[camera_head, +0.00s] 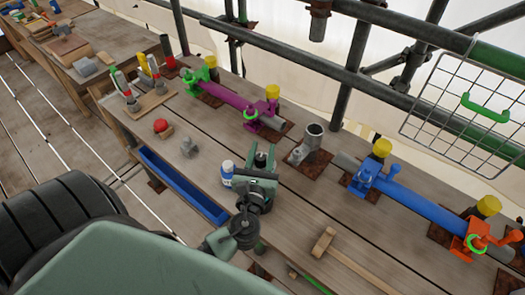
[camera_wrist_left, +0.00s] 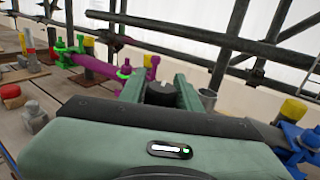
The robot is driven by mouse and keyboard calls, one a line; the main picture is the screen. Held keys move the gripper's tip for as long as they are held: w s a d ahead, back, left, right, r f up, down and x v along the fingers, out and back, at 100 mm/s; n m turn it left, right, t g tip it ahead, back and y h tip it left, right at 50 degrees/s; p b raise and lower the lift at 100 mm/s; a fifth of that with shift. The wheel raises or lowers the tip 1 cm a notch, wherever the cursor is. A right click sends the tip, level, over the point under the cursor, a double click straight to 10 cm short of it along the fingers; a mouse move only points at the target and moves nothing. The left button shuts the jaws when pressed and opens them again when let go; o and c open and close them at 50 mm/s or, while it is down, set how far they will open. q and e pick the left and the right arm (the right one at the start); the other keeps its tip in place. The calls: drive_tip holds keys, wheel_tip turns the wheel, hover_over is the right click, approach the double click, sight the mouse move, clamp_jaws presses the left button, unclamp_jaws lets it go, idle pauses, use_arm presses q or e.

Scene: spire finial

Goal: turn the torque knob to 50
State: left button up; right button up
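My left gripper (camera_head: 262,161) is over the middle of the bench, its two green fingers apart. In the left wrist view, a dark round cylinder (camera_wrist_left: 160,92) fills the gap between the fingers; I cannot tell whether they grip it or only stand around it. I cannot make out a scale or number on it, nor confirm that it is the torque knob. A red knob-like ball (camera_head: 160,126) sits on the bench to the left, clear of the gripper. It also shows at the left edge of the wrist view (camera_wrist_left: 10,91). My right gripper is not in view.
A white and blue bottle (camera_head: 227,173) stands close left of the gripper. A grey cup (camera_head: 313,136) stands behind it to the right. A purple tube (camera_head: 227,95) and a blue tube (camera_head: 420,203) lie in clamps along the back. A wooden mallet (camera_head: 345,256) lies in front.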

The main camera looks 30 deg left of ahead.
sight(260, 166)
use_arm(q)
drive_tip(key=shift+o, duration=1)
drive_tip(key=shift+s+f, duration=0.1)
drive_tip(key=shift+s, duration=0.1)
drive_tip(key=b+v, duration=0.3)
drive_tip(key=v, duration=0.3)
drive_tip(key=shift+s+d+f, duration=0.1)
drive_tip(key=shift+s+d, duration=0.25)
drive_tip(key=shift+s, duration=0.25)
